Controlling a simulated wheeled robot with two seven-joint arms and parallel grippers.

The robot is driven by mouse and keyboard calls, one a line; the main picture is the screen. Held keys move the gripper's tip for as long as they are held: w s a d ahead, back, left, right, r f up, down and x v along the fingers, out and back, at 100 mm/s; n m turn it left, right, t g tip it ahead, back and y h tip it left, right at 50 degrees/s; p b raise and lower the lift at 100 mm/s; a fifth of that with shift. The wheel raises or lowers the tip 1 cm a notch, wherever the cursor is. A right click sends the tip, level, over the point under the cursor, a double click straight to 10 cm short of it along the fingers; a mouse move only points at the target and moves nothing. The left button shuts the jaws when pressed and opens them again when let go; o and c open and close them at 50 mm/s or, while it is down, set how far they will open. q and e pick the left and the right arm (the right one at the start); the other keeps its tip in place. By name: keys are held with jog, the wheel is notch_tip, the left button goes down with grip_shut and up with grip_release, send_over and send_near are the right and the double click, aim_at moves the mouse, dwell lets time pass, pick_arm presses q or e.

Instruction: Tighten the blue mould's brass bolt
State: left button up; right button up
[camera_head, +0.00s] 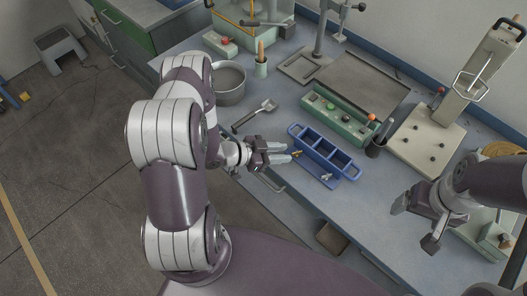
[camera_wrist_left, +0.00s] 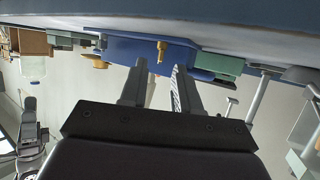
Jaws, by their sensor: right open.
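The blue mould (camera_head: 323,148), a long open tray with several compartments and end handles, lies on the bench. A brass bolt (camera_head: 297,153) sticks out of its near side, with a silver fitting (camera_head: 326,177) further right. My left gripper (camera_head: 287,152) is open and empty, its fingertips just left of the brass bolt. In the left wrist view the brass bolt (camera_wrist_left: 161,48) stands out from the blue mould (camera_wrist_left: 125,48), between and beyond the open fingertips (camera_wrist_left: 159,68), apart from them. My right gripper (camera_head: 414,228) is open and empty over the bench's right front.
A green control box (camera_head: 340,122) with knobs stands behind the mould. A dark cup (camera_head: 376,147) is to its right. A scoop-like tool (camera_head: 254,116) and a grey pot (camera_head: 229,83) lie to the left. The bench front right of the mould is clear.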

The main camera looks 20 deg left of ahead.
pick_arm(q)
jog(key=v, duration=0.9)
jog(key=shift+s+a+b, duration=0.3)
jog(key=s+a+f+n+g+y, duration=0.25)
jog(key=a+f+n+y, duration=0.3)
jog(key=a+y, duration=0.3)
notch_tip(320, 180, up, 3)
jog(key=s+a+n+g+y, duration=0.2)
jog(key=a+n+g, duration=0.1)
jog(key=g, duration=0.1)
jog(key=s+d+r+n, duration=0.1)
jog(key=d+r, duration=1.5)
jog(key=shift+s+d+r+g, duration=0.15)
jog(key=shift+s+d+g, duration=0.05)
jog(key=shift+s+g, duration=0.2)
